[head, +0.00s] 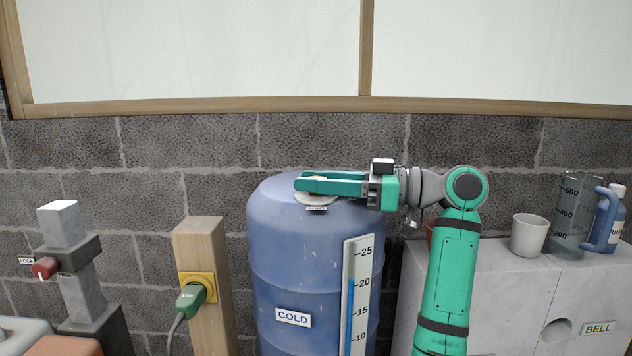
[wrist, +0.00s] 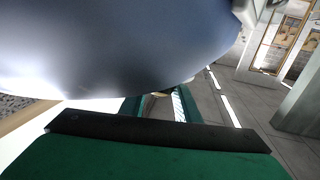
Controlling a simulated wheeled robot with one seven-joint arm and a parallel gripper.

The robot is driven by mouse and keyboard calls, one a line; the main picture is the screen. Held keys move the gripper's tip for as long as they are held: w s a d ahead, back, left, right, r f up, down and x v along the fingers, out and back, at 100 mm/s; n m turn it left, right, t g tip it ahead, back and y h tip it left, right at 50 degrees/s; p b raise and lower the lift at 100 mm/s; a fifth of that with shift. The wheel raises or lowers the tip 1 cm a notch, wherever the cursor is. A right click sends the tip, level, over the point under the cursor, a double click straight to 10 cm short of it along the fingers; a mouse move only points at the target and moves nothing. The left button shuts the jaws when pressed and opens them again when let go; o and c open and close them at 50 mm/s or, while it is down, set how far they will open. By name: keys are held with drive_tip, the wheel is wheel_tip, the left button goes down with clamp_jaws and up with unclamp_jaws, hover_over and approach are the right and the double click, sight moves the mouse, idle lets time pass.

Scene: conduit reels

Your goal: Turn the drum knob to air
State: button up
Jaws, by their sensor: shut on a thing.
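The blue drum (head: 290,245) stands against the block wall with a COLD label (head: 293,316) on its front. A pale round plate (head: 303,198) lies on its top, with a small label (head: 316,209) too small to read. My gripper (head: 318,183) reaches in level from the right, over the plate, and is shut on the drum knob. Only a pale yellowish bit of the knob (head: 319,178) shows between the fingers, so its pointing direction is hidden. In the wrist view the drum (wrist: 120,45) fills the top, and the fingers (wrist: 160,104) meet near its edge.
A level gauge (head: 357,290) runs down the drum's right front. A wooden post (head: 201,245) with a green plug (head: 190,299) and a red-knobbed stand (head: 45,268) are left. A cup (head: 529,236), a measuring jug (head: 574,215) and a bottle (head: 606,220) stand on the grey block (head: 510,300).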

drive_tip(key=shift+a, duration=0.1)
drive_tip(key=o, duration=1)
drive_tip(key=shift+o, duration=0.2)
drive_tip(key=v, duration=1.1)
drive_tip(key=shift+a, duration=0.1)
